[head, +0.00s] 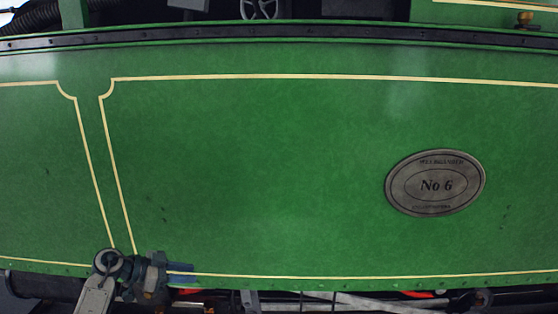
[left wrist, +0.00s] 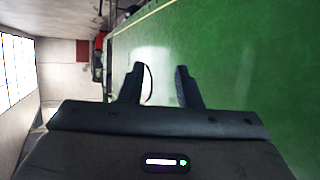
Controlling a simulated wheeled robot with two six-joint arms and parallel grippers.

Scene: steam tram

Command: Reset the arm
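My left gripper (head: 184,273) is at the lower left of the head view, in front of the bottom edge of the tram's green side panel (head: 270,170). Its fingers point to the right, along the panel. In the left wrist view the two dark fingers of my left gripper (left wrist: 159,70) stand apart with nothing held between them. The green panel (left wrist: 235,60) fills the right side of that view. My right gripper is in neither view.
An oval "No 6" plate (head: 435,184) is on the panel at the right. A dark rail (head: 300,33) runs along its top. Rods and red parts show below it. The left wrist view shows a pale floor (left wrist: 65,70) and bright windows (left wrist: 15,70) at the left.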

